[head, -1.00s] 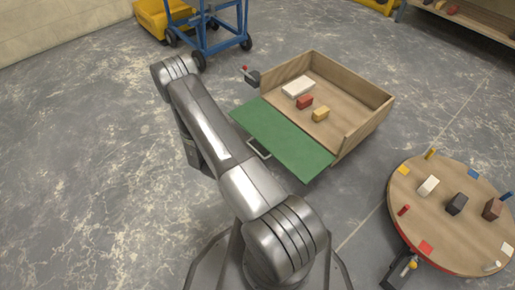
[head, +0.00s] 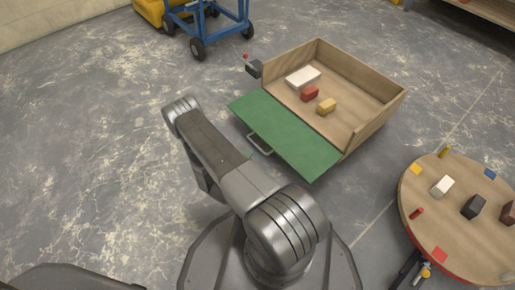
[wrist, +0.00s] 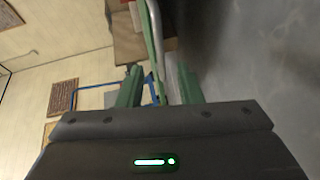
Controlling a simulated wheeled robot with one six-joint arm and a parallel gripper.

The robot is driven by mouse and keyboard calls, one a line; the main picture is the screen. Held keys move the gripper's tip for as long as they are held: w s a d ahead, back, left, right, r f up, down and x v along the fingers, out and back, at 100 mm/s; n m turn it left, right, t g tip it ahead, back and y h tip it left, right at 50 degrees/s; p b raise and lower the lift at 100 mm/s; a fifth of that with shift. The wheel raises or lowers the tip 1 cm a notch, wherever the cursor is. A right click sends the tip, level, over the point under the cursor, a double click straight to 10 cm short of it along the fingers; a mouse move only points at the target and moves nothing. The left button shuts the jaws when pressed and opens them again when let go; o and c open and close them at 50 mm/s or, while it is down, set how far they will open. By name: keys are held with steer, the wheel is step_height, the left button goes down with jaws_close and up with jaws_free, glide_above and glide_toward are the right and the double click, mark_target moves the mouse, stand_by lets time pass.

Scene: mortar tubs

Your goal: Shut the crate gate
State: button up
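The wooden crate (head: 375,72) stands on the floor at upper middle in the head view. Its green gate (head: 285,135) is folded down and outward from the near side, leaving that side open. A metal handle (head: 258,144) is on the gate's outer edge. In the wrist view, my gripper (wrist: 158,78) is open, with two green fingers apart. The handle bar (wrist: 155,40) and the thin green gate edge (wrist: 149,45) run down between the fingers; contact cannot be told. My gripper is not visible in the head view.
A white block (head: 303,77), a red block (head: 310,93) and a yellow block (head: 326,106) lie inside the crate. A round table (head: 455,240) with several small blocks stands at right. A blue trolley (head: 215,28) stands behind at upper left. Floor left of the gate is clear.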

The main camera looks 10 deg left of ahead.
mark_target(257, 147)
steer(key=b+x, duration=0.2)
steer(key=x, duration=0.6)
steer(key=shift+w, duration=0.35)
jaws_close()
